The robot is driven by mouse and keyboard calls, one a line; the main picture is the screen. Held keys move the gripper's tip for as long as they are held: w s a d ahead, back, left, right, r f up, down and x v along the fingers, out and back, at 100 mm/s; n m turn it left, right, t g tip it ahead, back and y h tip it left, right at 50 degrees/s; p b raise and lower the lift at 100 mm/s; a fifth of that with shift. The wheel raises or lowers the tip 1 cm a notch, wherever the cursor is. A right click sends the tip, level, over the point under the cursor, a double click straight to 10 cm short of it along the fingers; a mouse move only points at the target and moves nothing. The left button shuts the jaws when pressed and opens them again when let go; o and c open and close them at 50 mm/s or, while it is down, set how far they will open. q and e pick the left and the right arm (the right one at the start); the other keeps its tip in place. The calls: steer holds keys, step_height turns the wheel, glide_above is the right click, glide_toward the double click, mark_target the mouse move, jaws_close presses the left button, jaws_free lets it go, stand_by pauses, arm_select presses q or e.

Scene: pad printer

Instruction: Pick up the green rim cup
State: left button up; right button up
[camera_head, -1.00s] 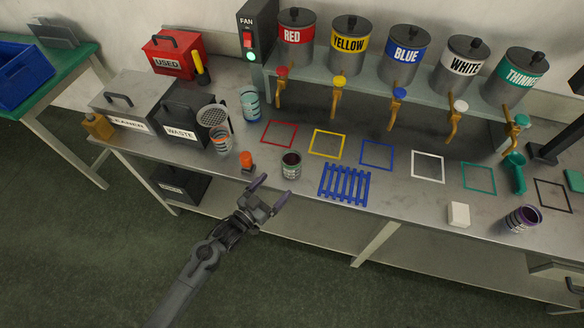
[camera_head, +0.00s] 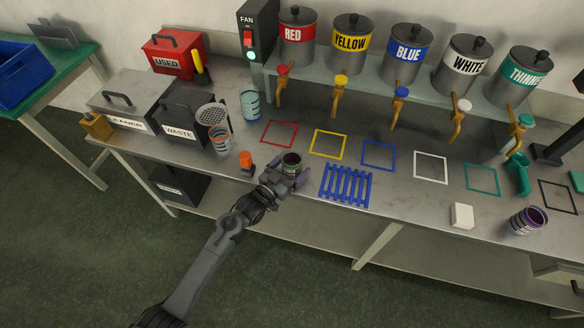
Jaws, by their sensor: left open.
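The green rim cup (camera_head: 292,160) stands upright on the steel bench, left of the blue rack (camera_head: 345,185). It has a dark green rim and dark contents. My left gripper (camera_head: 286,171) is open at the cup, with its fingers on either side of it. The cup's lower front is partly hidden by the gripper, and I cannot tell whether the fingers touch it. My right gripper is not in view.
An orange-topped item (camera_head: 246,160) stands close left of the gripper. Clear cups (camera_head: 220,140) and the waste box (camera_head: 182,125) are further left. Paint taps (camera_head: 339,98) hang behind. A white block (camera_head: 461,215) and a purple-rimmed cup (camera_head: 527,220) stand at the right.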

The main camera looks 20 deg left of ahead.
arm_select(q)
steer(key=c, duration=1)
steer(key=shift+c, duration=0.2)
